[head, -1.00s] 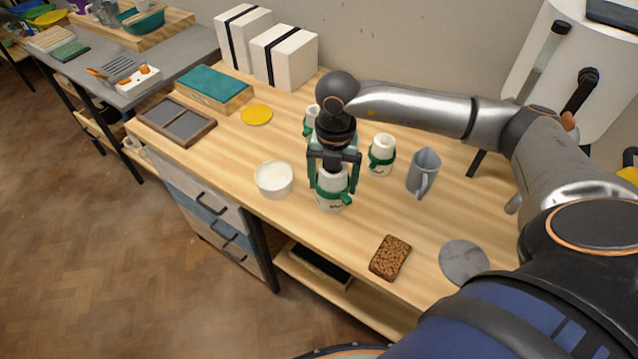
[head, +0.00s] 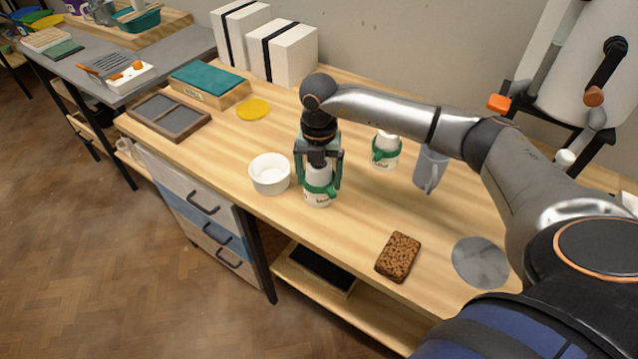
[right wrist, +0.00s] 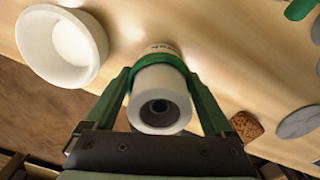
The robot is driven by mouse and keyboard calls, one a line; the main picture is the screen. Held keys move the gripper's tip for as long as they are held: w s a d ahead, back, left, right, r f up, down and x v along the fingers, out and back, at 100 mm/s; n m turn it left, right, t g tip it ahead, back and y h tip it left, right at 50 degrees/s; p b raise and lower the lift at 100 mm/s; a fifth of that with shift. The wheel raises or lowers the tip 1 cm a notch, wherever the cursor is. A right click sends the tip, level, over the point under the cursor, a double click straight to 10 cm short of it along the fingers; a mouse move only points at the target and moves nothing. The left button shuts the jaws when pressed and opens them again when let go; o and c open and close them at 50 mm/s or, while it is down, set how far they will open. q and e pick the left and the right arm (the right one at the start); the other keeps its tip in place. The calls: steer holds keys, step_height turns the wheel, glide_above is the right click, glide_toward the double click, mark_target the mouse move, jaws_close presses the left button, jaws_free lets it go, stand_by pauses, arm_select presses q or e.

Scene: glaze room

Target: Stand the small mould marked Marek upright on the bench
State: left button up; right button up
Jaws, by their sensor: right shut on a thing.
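My right gripper (head: 318,186) is shut on a small white mould (head: 317,199) with a green band. The mould looks upright, at or just above the bench (head: 335,265); I cannot tell whether its base touches. In the right wrist view my right gripper (right wrist: 160,82) has a green finger on each side of the mould (right wrist: 160,100), whose round end with a dark hole faces the camera. The dark lettering on it is too small to read surely. A similar white mould with a green band (head: 385,151) stands to the right, behind. My left gripper is out of view.
A white bowl (head: 269,175) stands close left of the held mould. A grey-blue jug (head: 430,168) is to the right. A brown speckled block (head: 398,257) and a grey disc (head: 480,262) lie nearer the front. The bench between is clear.

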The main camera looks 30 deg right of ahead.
steer(key=shift+f, duration=0.1)
steer(key=shift+f, duration=0.1)
steer(key=o, duration=1.4)
steer(key=shift+f, duration=0.1)
steer(key=shift+o, duration=0.2)
